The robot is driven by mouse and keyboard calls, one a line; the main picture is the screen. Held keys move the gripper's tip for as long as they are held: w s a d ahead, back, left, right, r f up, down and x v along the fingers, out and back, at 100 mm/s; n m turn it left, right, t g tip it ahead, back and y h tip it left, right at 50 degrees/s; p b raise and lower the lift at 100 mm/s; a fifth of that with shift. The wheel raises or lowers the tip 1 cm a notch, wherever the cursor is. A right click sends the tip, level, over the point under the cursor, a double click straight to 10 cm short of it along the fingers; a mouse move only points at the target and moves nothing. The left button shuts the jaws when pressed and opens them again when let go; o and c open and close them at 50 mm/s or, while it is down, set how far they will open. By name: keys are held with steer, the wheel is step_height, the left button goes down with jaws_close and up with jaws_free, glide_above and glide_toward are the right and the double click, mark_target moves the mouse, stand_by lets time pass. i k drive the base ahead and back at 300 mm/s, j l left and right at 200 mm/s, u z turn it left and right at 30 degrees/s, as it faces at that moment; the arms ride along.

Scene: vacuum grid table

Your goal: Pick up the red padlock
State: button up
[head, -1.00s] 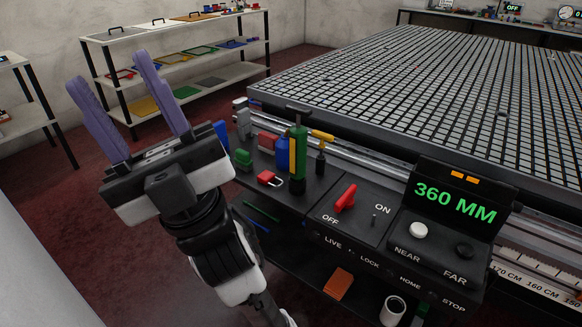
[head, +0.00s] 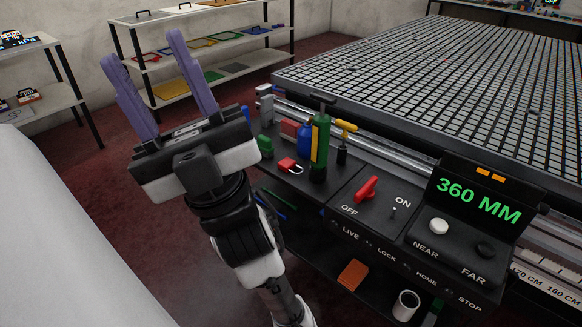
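The red padlock (head: 287,164) with a light metal shackle lies on the black tray-like shelf at the side of the table, left of the green pump-like cylinder. My gripper (head: 160,84) is raised left of the shelf, its two purple fingers spread wide and pointing up. Nothing is between the fingers. The padlock is to the right of my gripper and apart from it, in plain view.
Near the padlock stand the green cylinder (head: 320,148), a blue bottle (head: 304,141), a green block (head: 265,146) and a red block (head: 289,127). A control panel (head: 462,215) reading 360 MM is at right. The large grid table (head: 440,85) lies behind.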

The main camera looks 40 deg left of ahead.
mark_target(286, 165)
steer(key=i+u, duration=0.15)
steer(key=u, duration=2.5)
steer(key=k+l, duration=0.1)
steer(key=l, duration=1.4)
steer(key=k, duration=0.05)
